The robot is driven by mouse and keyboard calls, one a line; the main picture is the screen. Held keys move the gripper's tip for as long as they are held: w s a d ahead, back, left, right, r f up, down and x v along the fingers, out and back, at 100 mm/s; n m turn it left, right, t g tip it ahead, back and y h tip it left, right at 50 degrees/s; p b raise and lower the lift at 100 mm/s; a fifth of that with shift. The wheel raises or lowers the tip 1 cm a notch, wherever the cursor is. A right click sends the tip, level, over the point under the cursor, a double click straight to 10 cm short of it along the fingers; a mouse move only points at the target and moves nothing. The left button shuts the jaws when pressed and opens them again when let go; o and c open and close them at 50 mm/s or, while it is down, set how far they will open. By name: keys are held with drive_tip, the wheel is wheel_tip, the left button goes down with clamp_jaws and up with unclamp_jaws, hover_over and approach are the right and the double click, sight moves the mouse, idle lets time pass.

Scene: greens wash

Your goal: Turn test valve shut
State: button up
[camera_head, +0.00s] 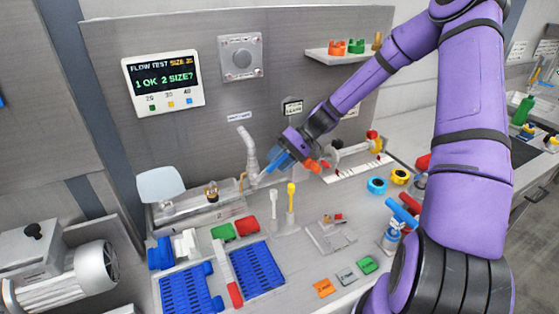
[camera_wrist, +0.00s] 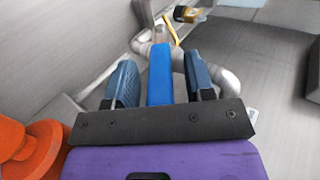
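A blue bar (camera_wrist: 160,75), which looks like the test valve's lever, lies between the two blue fingers of my gripper (camera_wrist: 160,62) in the wrist view. A gap shows on each side of it, so my gripper is open around it and not clamped. The bar's far end meets a grey pipe (camera_wrist: 226,78). In the head view my gripper (camera_head: 274,163) reaches down-left, just right of the bent grey spout (camera_head: 248,150). The valve body and the lever's exact angle are hidden there by the gripper.
An orange part (camera_wrist: 25,150) is close beside my gripper at left in the wrist view. A display (camera_head: 163,83) reads "1 OK 2 SIZE?". Yellow-topped (camera_head: 291,190) and white-topped sticks stand below the gripper. Blue trays (camera_head: 256,268) fill the front left of the bench.

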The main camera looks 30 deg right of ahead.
drive_tip(key=v, duration=1)
drive_tip(key=shift+d+r, duration=0.25)
drive_tip(key=shift+d, duration=0.05)
